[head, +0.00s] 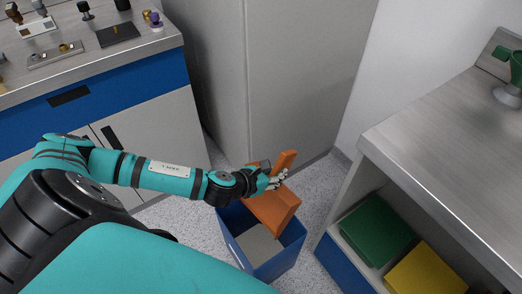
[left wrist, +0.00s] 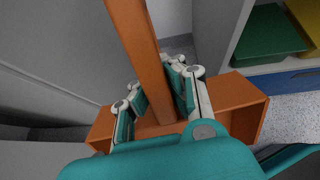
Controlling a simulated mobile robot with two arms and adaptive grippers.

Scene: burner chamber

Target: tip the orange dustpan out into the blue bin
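The orange dustpan (head: 272,212) is over the blue bin (head: 281,263) in the head view, with its pan tilted down towards the opening. Its handle points up and to the right. My left gripper (head: 275,180) is shut on the handle. In the left wrist view, the fingers of my left gripper (left wrist: 158,92) lie on both sides of the handle of the dustpan (left wrist: 242,98). The bin stands on the floor, and its grey inside partly shows. The dustpan and my gripper hide part of its rim. I cannot see anything in the pan. My right gripper is out of view.
A tall grey cabinet (head: 290,75) stands behind the bin. A bench (head: 450,135) on the right has a green tray (head: 370,230) and a yellow tray (head: 425,272) below its top. A blue-fronted counter (head: 130,85) with small parts is at the left.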

